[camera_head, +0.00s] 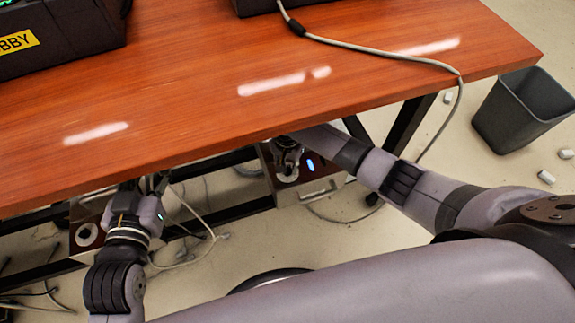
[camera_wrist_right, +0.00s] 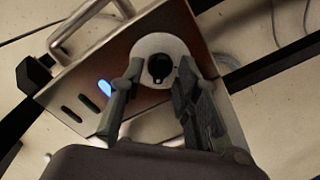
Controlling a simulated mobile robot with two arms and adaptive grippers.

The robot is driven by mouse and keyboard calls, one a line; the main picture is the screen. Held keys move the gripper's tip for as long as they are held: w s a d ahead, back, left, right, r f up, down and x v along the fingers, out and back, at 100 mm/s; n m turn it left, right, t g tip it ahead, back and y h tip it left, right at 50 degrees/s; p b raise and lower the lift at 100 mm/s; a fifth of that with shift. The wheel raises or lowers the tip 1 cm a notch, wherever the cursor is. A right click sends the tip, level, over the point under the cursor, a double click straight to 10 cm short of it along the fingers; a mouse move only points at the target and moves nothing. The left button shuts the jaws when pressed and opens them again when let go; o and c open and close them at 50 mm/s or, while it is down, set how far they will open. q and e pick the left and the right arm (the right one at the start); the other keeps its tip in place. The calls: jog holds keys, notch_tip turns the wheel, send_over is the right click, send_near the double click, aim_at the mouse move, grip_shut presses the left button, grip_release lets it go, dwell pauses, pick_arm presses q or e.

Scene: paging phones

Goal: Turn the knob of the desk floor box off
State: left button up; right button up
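A metal floor box (camera_head: 320,187) sits under the desk in the head view, with a lit blue indicator on its face. In the right wrist view, the box (camera_wrist_right: 90,70) shows a black round knob (camera_wrist_right: 160,68) on a white disc, a handle and several slots, one lit blue. My right gripper (camera_head: 288,160) is at this box; in the right wrist view its open fingers (camera_wrist_right: 158,78) stand on either side of the knob. I cannot tell whether they touch it. My left gripper (camera_head: 150,183) is at the desk's front edge, its fingertips partly hidden.
The wooden desk (camera_head: 200,60) overhangs the box. A second box with a white disc (camera_head: 86,235) is under the desk at left. Cables (camera_head: 205,225) and black frame bars (camera_head: 240,210) lie around. A grey bin (camera_head: 515,110) and small white litter are at right.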

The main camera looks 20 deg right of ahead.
jog(key=shift+c, duration=0.6)
grip_shut()
